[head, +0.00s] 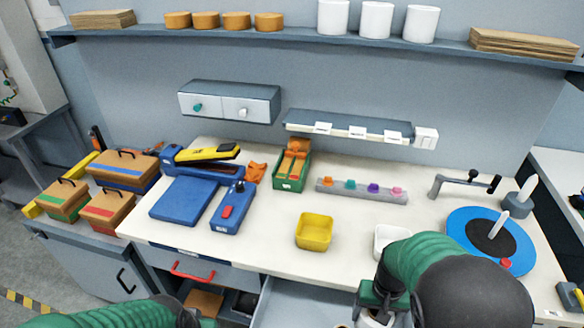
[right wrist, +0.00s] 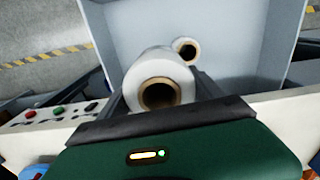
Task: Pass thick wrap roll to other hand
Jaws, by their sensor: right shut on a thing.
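A white wrap roll with a brown core (right wrist: 160,84) is between the fingers of my right gripper, which is shut on it. In the right wrist view the roll's open end faces the camera. In the head view my right gripper (head: 378,308) is low at the front of the bench, with a bit of the white roll below it, mostly hidden by my arm. A second, smaller-looking roll (right wrist: 186,49) lies beyond, inside the open drawer (right wrist: 235,40). My left arm enters at the bottom left of the head view; its fingers are out of the picture.
The bench top (head: 270,240) has free room around a yellow bin (head: 314,232). A white bin (head: 391,238) stands close to my right arm. A blue turntable (head: 462,225) is at the right. A drawer with a red handle (head: 193,271) is at the front left.

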